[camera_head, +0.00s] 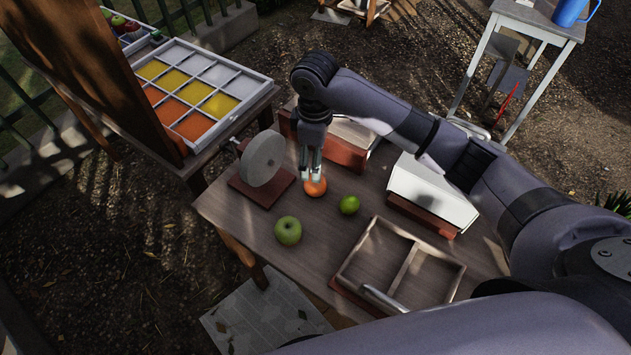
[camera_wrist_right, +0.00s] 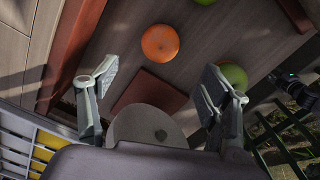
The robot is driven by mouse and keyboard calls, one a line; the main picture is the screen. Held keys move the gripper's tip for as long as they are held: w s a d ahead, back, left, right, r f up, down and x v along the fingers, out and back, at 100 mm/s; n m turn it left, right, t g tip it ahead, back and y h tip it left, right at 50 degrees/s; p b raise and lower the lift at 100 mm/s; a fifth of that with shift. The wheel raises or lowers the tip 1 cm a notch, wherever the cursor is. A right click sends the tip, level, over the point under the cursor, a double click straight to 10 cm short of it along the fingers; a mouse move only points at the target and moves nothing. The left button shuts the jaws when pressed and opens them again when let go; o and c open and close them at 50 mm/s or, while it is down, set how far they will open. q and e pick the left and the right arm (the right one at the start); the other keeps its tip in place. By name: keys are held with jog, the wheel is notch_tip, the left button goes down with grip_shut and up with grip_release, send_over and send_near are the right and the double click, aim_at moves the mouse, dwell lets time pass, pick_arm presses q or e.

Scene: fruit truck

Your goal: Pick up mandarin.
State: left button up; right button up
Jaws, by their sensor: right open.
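The mandarin (camera_head: 316,188) is a small orange fruit on the wooden table, between the round grey disc and the lime. In the right wrist view the mandarin (camera_wrist_right: 160,43) lies ahead of the fingertips, with a visible gap. My right gripper (camera_head: 311,174) points down above and just behind the mandarin in the head view. In its wrist view the right gripper (camera_wrist_right: 158,78) is open, its fingers wide apart with nothing held.
A grey disc (camera_head: 263,158) stands on a reddish base left of the mandarin. A lime (camera_head: 349,204) and green apple (camera_head: 288,230) lie nearby. A divided wooden tray (camera_head: 372,246) is at front right; a white box (camera_head: 432,190) stands behind it. Bare tabletop surrounds the fruit.

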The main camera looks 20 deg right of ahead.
aim_at(315, 185)
jog(key=f, duration=0.3)
jog(key=shift+w+f, duration=0.2)
jog(key=shift+f, duration=0.55)
jog(key=shift+s+f+p, duration=0.1)
jog(key=shift+f+p, duration=0.15)
jog(key=shift+p, duration=0.1)
notch_tip(315, 185, down, 4)
jog(key=shift+s+r+p, duration=0.15)
jog(key=shift+p, duration=0.35)
jog(key=shift+f, duration=0.5)
pick_arm(q)
jog(key=shift+w+r, duration=0.95)
jog(key=shift+r, duration=0.05)
pick_arm(e)
jog(key=shift+c, duration=0.6)
pick_arm(q)
jog(key=shift+w, duration=0.2)
pick_arm(e)
jog(key=c, duration=1.3)
jog(key=shift+o, duration=0.2)
jog(key=shift+r, duration=0.1)
